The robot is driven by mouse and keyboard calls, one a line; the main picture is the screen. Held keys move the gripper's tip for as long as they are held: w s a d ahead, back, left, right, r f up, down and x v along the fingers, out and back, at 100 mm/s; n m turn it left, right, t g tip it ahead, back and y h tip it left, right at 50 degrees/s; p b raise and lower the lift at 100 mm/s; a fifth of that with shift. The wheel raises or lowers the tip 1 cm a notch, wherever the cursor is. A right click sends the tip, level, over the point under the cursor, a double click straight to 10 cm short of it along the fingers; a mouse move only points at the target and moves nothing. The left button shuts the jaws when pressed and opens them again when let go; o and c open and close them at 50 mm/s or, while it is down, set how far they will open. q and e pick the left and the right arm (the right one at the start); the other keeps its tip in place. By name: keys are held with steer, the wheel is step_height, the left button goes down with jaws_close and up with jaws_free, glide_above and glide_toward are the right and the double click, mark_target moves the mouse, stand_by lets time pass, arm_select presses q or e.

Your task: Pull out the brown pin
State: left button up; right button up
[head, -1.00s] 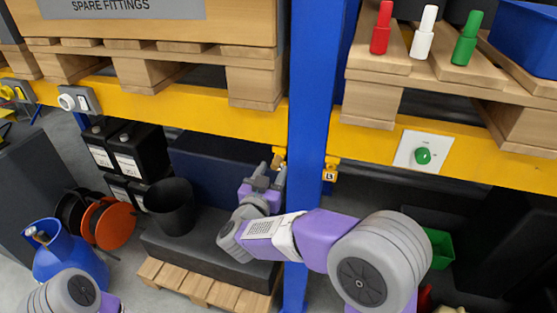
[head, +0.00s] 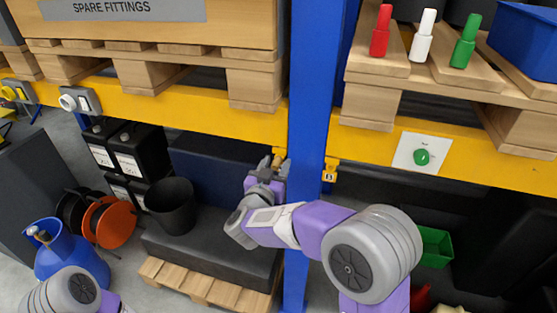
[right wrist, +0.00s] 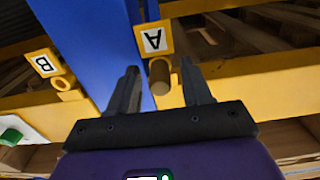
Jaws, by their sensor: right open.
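The brown pin (right wrist: 159,77) sits in the yellow bracket marked A (right wrist: 153,40) on the rack. In the head view the right gripper (head: 268,170) points up at the pin (head: 277,162), just left of the blue post. My left gripper is out of view; only part of my left arm shows at the lower left.
A second yellow bracket, marked B (right wrist: 45,64), is across the blue post (head: 309,120). The yellow beam (head: 190,118) runs above my right gripper. A black bucket (head: 171,205) stands on a dark slab to its left. A plate with a green knob (head: 421,156) is at right.

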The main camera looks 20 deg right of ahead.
steer(key=shift+p, duration=0.3)
steer(key=shift+c, duration=0.3)
stand_by(0.5)
jaws_close()
steer(key=shift+s+a, duration=0.1)
steer(key=shift+v, duration=2.85)
